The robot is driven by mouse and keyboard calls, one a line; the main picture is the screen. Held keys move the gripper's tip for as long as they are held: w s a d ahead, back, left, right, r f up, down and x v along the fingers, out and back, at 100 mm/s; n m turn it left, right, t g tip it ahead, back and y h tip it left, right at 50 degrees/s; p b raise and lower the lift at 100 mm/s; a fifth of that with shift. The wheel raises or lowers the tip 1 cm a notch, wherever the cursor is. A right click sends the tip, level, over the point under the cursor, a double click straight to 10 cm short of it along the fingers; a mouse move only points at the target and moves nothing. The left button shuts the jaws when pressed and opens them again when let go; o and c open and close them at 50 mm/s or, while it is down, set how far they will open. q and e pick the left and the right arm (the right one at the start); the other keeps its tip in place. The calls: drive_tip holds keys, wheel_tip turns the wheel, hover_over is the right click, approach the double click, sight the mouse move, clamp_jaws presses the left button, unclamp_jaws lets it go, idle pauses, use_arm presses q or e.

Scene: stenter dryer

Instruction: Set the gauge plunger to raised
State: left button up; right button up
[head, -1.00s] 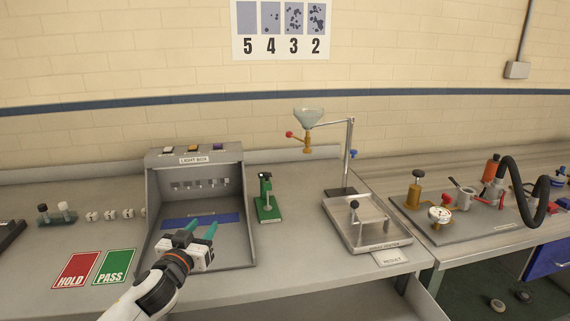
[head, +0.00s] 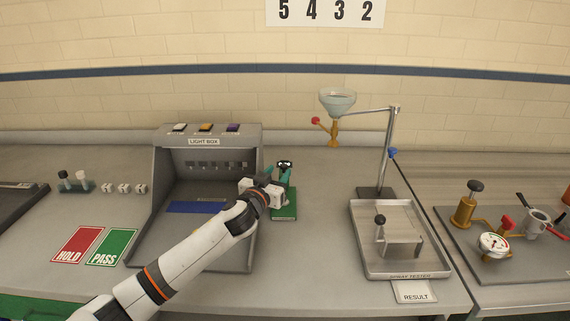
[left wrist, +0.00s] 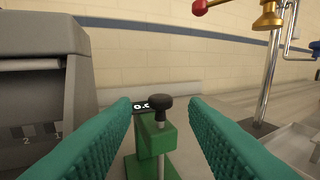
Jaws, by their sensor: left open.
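The green gauge (head: 285,212) stands on the bench just right of the light box. In the left wrist view its green body (left wrist: 150,139) shows a small display with part of a number. Its plunger (left wrist: 160,107) has a black knob on a metal stem. The plunger's height setting is hard to tell. My left gripper (head: 279,174) is open at the gauge and hides part of it in the head view. In the left wrist view its teal fingers (left wrist: 160,108) spread to either side of the knob, with gaps on both sides. My right gripper is not in view.
The light box (head: 204,142) stands close on the left. The spray tester tray (head: 372,268) and its funnel stand (head: 385,150) are to the right. HOLD (head: 77,245) and PASS (head: 112,247) cards lie at the front left. Bare bench lies between gauge and tray.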

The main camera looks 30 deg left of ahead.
sight(282, 167)
use_arm(q)
drive_tip(key=w, duration=0.4)
drive_tip(key=shift+a, duration=0.15)
drive_tip(key=shift+w, duration=0.45)
drive_tip(key=shift+r, duration=0.1)
clamp_jaws()
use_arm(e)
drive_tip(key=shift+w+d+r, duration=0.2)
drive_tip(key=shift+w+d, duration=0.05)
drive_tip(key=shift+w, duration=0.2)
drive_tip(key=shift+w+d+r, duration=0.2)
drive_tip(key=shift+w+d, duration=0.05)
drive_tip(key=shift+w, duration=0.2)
